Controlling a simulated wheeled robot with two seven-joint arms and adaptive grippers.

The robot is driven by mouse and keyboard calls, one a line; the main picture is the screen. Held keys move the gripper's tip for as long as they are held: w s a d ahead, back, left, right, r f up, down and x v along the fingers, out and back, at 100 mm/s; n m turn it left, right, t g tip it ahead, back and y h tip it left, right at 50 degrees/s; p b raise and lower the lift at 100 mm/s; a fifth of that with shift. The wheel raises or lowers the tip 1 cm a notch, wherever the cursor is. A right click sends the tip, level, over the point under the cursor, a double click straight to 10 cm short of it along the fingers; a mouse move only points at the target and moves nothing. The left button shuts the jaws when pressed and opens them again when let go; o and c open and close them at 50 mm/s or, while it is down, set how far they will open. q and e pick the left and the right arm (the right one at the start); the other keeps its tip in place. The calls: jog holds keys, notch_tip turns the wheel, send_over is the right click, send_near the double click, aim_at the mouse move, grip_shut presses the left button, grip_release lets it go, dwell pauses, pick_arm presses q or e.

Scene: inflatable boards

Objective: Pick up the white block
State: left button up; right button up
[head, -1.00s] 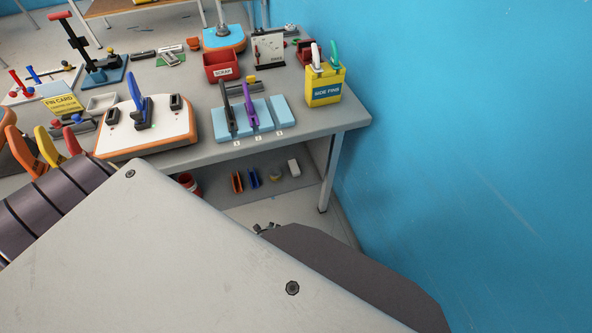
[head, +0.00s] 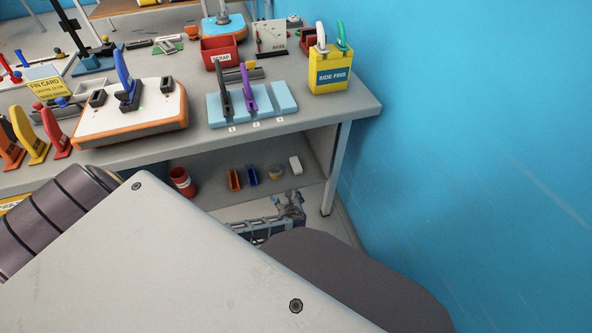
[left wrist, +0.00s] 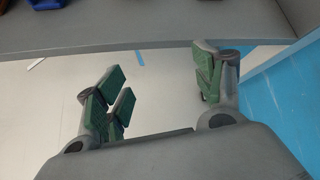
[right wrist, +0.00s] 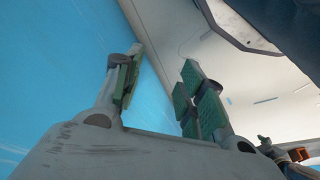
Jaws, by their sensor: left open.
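The white block (head: 295,165) stands on the lower shelf under the workbench, towards its right end, in the head view. A round tape-like item sits just left of it. My left gripper (head: 290,208) is in front of and below the shelf edge, close to the block but not touching it. In the left wrist view my left gripper (left wrist: 160,82) is open and empty, with the shelf edge beyond it; the block is not visible there. My right gripper (right wrist: 163,72) is open and empty in the right wrist view, beside the blue wall, and is not visible in the head view.
The shelf (head: 215,196) also holds a red cup (head: 183,182), an orange item (head: 234,179) and a blue item (head: 252,175). The bench top (head: 340,110) is crowded above. A table leg (head: 337,170) and the blue wall (head: 460,130) bound the right side.

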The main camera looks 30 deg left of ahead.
pick_arm(q)
jog(key=w+d+r+m+t+y+b, duration=0.2)
jog(key=w+r+m+t+b, duration=0.1)
jog(key=w+r+m+b, duration=0.1)
jog(key=shift+w+r+m+t+b, duration=0.4)
jog(key=shift+w+r+b, duration=0.2)
jog(key=shift+r+b, duration=0.95)
pick_arm(e)
notch_tip(320, 180, up, 9)
jog(key=shift+s+a+f, duration=0.15)
jog(key=shift+s+a, duration=0.1)
jog(key=shift+a, duration=0.1)
pick_arm(q)
jog(key=shift+r, duration=0.2)
jog(key=shift+w+a, duration=0.1)
pick_arm(e)
jog(key=shift+f+t, duration=0.1)
jog(key=shift+t, duration=0.2)
pick_arm(q)
jog(key=b, duration=0.3)
send_near(296, 164)
jog(key=shift+x, duration=1.95)
pick_arm(e)
notch_tip(296, 164, down, 6)
jog(key=w+a+t+y, duration=0.1)
jog(key=a, duration=0.1)
jog(key=shift+y, duration=0.3)
